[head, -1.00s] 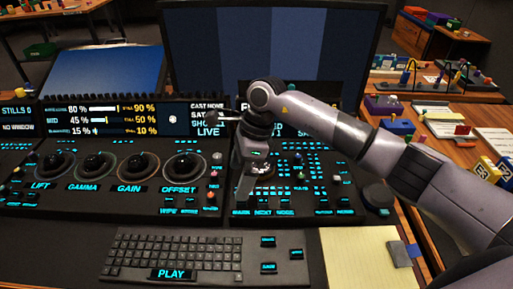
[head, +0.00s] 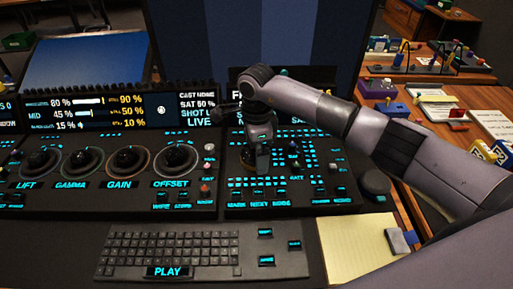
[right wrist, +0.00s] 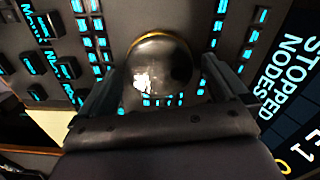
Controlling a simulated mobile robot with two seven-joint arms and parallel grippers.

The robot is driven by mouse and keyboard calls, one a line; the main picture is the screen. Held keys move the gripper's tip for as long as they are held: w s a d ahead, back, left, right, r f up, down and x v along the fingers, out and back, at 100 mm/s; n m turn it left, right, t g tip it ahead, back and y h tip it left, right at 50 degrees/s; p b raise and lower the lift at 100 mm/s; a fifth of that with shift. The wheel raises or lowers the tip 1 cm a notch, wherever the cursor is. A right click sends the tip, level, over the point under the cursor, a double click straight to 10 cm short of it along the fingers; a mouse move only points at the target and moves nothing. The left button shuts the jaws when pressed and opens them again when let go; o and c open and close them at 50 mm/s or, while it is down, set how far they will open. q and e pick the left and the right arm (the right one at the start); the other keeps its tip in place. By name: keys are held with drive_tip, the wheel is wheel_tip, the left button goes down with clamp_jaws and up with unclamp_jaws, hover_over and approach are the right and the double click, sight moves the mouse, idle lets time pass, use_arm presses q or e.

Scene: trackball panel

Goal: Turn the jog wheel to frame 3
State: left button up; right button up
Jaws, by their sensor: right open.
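In the right wrist view, a shiny dark round knob (right wrist: 160,65) with a gold ring at its base stands on the black panel. My right gripper (right wrist: 163,92) is open, with one finger on each side of the knob. I cannot tell whether the fingers touch it. In the head view my right gripper (head: 258,160) points down over the right-hand panel (head: 325,170) and hides the knob. A separate dark round dial (head: 374,183) sits at that panel's right edge. I cannot tell which is the jog wheel. The frame readout is mostly hidden behind my arm. My left gripper is not in view.
Lit buttons crowd around the knob. The LIFT, GAMMA, GAIN and OFFSET trackballs (head: 172,158) fill the left panel. A keyboard (head: 175,250) and a yellow notepad (head: 355,245) lie in front. A large monitor (head: 260,40) stands behind.

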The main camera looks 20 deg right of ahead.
drive_tip(key=c, duration=1)
drive_tip(key=m, duration=0.5)
drive_tip(key=shift+s+m, duration=0.1)
drive_tip(key=shift+m, duration=0.3)
drive_tip(key=m, duration=0.5)
drive_tip(key=shift+a+m, duration=0.15)
drive_tip(key=shift+m, duration=0.25)
